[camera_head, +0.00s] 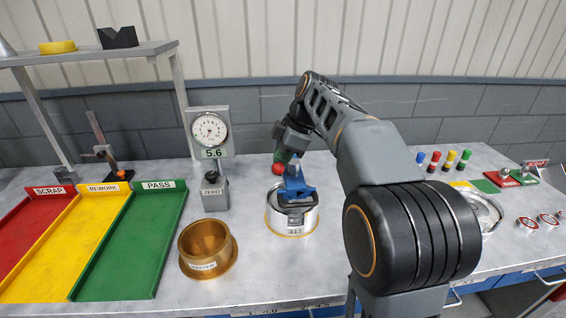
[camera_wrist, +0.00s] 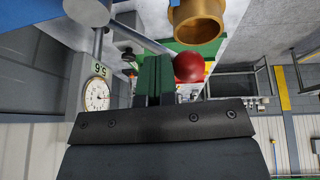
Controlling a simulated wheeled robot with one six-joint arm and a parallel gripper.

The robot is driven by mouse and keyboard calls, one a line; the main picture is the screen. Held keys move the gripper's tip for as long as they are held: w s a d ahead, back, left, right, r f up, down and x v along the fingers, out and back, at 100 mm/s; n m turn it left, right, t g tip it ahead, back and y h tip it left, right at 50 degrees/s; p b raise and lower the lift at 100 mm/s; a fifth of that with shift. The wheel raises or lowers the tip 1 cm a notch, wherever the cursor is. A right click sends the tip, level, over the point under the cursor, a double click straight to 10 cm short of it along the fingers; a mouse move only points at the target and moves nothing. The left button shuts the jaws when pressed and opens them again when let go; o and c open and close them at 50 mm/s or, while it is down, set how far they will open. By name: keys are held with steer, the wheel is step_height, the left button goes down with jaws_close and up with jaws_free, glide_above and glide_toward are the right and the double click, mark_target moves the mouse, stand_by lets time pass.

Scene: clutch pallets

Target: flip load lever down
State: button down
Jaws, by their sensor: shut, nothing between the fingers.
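The load lever's round red knob (camera_head: 277,168) shows beside my gripper (camera_head: 285,153), above a blue fixture (camera_head: 297,186) over a round silver pan. In the wrist view the red knob (camera_wrist: 188,67) sits just right of the fingertips of my gripper (camera_wrist: 153,60). My gripper's dark green fingers are shut together, with nothing between them. I cannot tell whether they touch the knob. The dial gauge (camera_head: 209,129) stands to the left, with a display reading 5.6.
A brass cup (camera_head: 207,248) labelled MASTER and a grey ZERO block (camera_head: 214,190) stand left of the silver pan (camera_head: 292,219). Red, yellow and green trays (camera_head: 128,245) lie farther left. My arm covers the right middle of the bench. Small coloured-cap bottles stand at the back right.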

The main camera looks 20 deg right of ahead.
mark_target(283, 172)
steer(key=f+b, duration=0.1)
steer(key=b, duration=0.1)
steer(key=s+f+t+b, duration=0.1)
steer(key=b, duration=0.1)
steer(key=t+b, duration=0.1)
steer(key=b, duration=0.1)
steer(key=shift+s+a+f+n, duration=0.15)
steer(key=shift+s+f+n, duration=0.15)
steer(key=shift+s+f, duration=0.1)
steer(key=shift+s+f+t+b, duration=0.2)
steer(key=shift+t+b, duration=0.4)
steer(key=shift+b, duration=0.65)
steer(key=shift+r, duration=0.1)
steer(key=shift+r, duration=0.1)
